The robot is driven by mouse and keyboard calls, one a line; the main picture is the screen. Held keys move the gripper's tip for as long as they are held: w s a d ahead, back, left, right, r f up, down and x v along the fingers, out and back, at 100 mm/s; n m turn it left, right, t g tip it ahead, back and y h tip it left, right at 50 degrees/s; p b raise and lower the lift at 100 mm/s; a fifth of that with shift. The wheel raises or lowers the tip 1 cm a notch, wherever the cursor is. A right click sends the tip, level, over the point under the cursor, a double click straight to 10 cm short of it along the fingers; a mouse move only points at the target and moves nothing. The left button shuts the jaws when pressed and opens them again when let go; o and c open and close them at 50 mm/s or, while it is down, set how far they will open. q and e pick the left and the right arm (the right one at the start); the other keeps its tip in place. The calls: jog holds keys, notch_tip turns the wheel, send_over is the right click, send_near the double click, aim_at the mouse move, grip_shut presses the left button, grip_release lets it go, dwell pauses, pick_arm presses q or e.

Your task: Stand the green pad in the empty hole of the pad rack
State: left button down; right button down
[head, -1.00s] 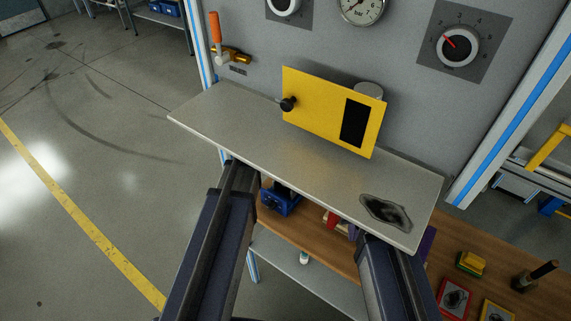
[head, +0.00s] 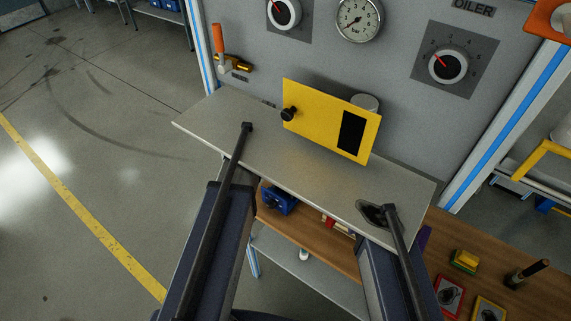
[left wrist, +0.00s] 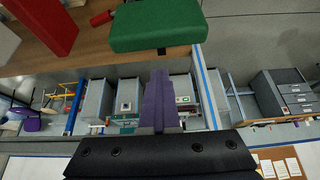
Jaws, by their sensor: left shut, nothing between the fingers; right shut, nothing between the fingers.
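The green pad (left wrist: 155,25) lies on the wooden bench top at the top of the left wrist view, which looks upside down. My left gripper (left wrist: 160,75) is shut and empty, its purple fingers together just below the pad in that picture and apart from it. In the head view my left gripper is hidden. My right gripper (head: 426,238) seems to show only as a purple sliver past the grey shelf's right edge; its fingertips are not clear. I cannot make out the pad rack's empty hole. A red block (left wrist: 45,22) stands beside the pad.
A grey shelf (head: 300,175) overhangs the wooden bench (head: 310,238) and hides much of it. A yellow plate (head: 315,115) stands at its back. A blue tool (head: 280,200) and a yellow-and-green block (head: 465,262) are on the bench. Open floor lies left.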

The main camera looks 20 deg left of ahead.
pick_arm(q)
jog(key=c, duration=1.6)
grip_release()
jog(key=shift+r, duration=0.25)
jog(key=c, duration=1.1)
grip_release()
jog(key=shift+r, duration=0.1)
jog(key=shift+r, duration=0.1)
jog(key=shift+f+b, duration=1.65)
jog(key=shift+f, duration=0.2)
